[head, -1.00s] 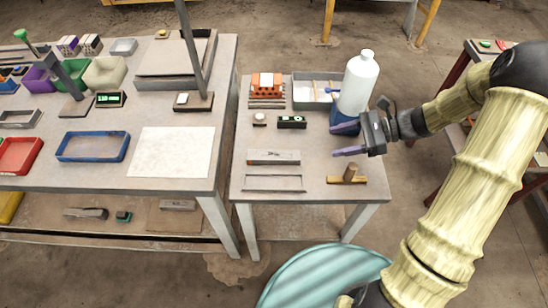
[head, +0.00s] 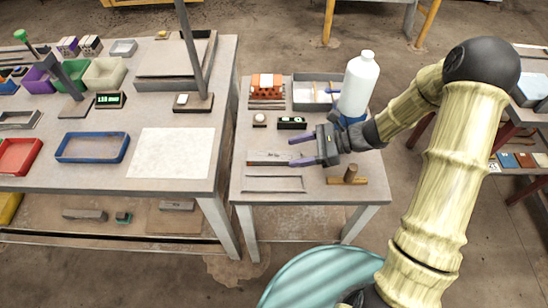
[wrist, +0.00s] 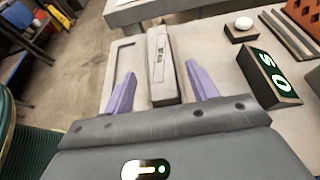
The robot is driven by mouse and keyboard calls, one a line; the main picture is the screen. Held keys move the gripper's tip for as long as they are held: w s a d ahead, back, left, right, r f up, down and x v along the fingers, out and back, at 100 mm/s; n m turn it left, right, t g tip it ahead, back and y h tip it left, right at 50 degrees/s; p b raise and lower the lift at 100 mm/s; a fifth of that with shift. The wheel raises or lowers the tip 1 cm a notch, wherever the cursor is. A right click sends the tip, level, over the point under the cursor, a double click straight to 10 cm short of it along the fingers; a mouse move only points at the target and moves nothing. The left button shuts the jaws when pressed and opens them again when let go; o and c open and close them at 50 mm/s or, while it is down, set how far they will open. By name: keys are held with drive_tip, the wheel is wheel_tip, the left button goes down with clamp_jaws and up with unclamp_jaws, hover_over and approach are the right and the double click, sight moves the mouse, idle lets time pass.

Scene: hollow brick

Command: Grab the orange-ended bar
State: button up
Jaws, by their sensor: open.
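A grey bar (head: 265,157) lies on the small table. In the wrist view the bar (wrist: 161,62) has a small dark marking and points away from my gripper. My gripper (head: 297,152) is open, with purple fingers, at the bar's right end in the head view. In the wrist view the fingertips of my gripper (wrist: 160,76) stand to either side of the bar's near part, with gaps. I cannot tell their exact height over the table.
A shallow outlined tray (head: 273,190) lies in front of the bar. A small display box (head: 292,123) and a white round knob (head: 259,118) lie behind it. An orange hollow brick (head: 266,80), a white bottle (head: 358,85) and a wooden-handled tool (head: 348,178) stand nearby.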

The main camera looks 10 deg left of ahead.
sight(277, 156)
drive_tip(key=x, duration=0.5)
drive_tip(key=shift+s+a+f, duration=0.1)
drive_tip(key=shift+a, duration=0.25)
idle(0.3)
drive_tip(key=c, duration=1.3)
